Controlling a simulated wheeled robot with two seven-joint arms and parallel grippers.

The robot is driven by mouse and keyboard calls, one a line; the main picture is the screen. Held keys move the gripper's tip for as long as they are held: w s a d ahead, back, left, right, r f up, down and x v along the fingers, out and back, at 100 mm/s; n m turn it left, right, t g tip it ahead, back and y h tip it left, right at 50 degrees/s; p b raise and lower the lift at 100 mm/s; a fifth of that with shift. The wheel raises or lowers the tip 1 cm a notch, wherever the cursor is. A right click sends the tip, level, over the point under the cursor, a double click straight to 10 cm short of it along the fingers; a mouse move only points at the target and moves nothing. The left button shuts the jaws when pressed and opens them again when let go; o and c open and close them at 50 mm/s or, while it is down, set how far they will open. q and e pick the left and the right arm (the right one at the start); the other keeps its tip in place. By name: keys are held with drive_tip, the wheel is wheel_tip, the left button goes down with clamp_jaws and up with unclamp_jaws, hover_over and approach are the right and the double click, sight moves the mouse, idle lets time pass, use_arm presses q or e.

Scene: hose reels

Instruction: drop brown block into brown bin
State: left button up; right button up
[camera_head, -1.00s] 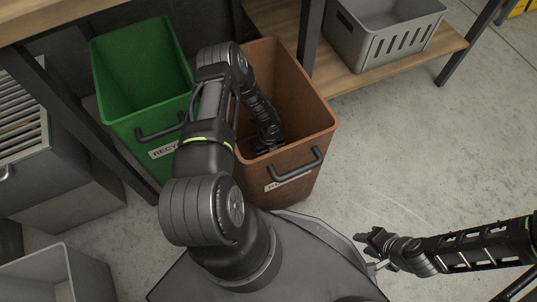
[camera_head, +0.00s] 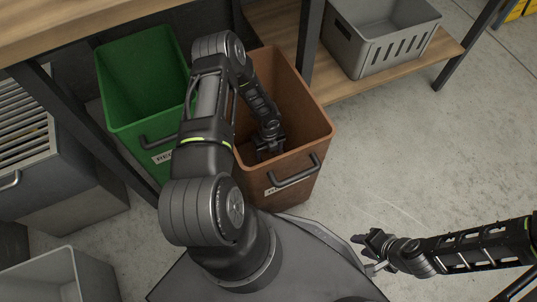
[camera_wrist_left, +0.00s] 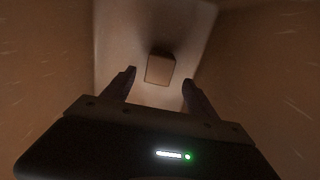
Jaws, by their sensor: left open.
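The brown bin (camera_head: 303,128) stands upright in front of my base, with a dark handle and a pale label on its near side. My left arm reaches over its rim, and my left gripper (camera_head: 268,150) is inside the bin. In the left wrist view the open left gripper (camera_wrist_left: 158,80) points down at the bin's pale floor. The brown block (camera_wrist_left: 159,69) is beyond and between the fingertips, apart from both fingers. I cannot tell whether it is resting or falling. The block is not visible in the head view. My right gripper (camera_head: 367,246) is low at the right, its jaws unclear.
A green bin (camera_head: 143,75) stands left of the brown bin, close to it. A grey crate (camera_head: 385,45) sits on a wooden shelf at the back right. A dark table leg (camera_head: 310,50) rises behind the brown bin. The floor at right is clear.

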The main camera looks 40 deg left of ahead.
use_arm(q)
wheel_tip(320, 180, up, 7)
drive_tip(key=p, duration=0.1)
drive_tip(key=shift+p, duration=0.3)
drive_tip(key=shift+f, duration=0.1)
idle(0.6)
